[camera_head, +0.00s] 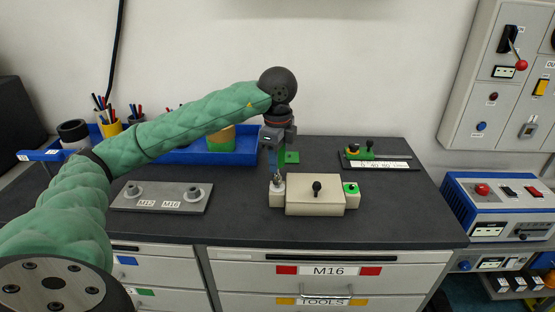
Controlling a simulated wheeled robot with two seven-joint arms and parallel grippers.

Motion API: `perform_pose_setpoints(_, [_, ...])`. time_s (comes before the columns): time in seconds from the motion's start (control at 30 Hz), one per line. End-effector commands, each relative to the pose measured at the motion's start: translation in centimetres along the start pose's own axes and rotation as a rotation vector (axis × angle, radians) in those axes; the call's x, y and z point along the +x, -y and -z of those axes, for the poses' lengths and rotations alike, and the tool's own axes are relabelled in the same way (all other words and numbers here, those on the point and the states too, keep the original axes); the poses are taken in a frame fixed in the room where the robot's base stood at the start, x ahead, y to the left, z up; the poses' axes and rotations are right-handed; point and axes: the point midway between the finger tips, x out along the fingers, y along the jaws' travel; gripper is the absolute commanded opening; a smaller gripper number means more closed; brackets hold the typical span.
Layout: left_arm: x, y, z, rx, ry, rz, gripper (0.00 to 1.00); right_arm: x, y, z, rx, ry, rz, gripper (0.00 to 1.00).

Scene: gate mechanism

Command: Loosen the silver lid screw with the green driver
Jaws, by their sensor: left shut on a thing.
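A beige box (314,202) with a black knob on its lid stands near the middle of the bench. At its left end is a pale block with the small silver lid screw (277,182) on top. My left gripper (275,162) hangs above this left end, pointing down. It is shut on the green driver, which is mostly hidden by the fingers. The driver's lower end is close above the screw; I cannot tell whether they touch. My right gripper is not in view.
A green-topped block (351,190) sits at the box's right end. A grey plate (160,198) with two round fittings lies to the left. A blue tray (240,157) with containers stands behind, and a black gauge board (378,161) lies back right. The bench front right is clear.

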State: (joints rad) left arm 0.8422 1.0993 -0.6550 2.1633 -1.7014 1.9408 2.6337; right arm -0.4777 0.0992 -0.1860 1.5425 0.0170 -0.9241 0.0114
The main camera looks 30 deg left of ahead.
Motion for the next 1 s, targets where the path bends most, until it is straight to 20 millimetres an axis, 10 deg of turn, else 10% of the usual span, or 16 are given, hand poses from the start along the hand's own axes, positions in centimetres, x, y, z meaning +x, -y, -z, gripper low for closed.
perform_pose_setpoints(1.0, [-5.3, 0.0, 0.0, -0.001, -0.001, 0.002, 0.0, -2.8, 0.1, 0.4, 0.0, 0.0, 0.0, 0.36])
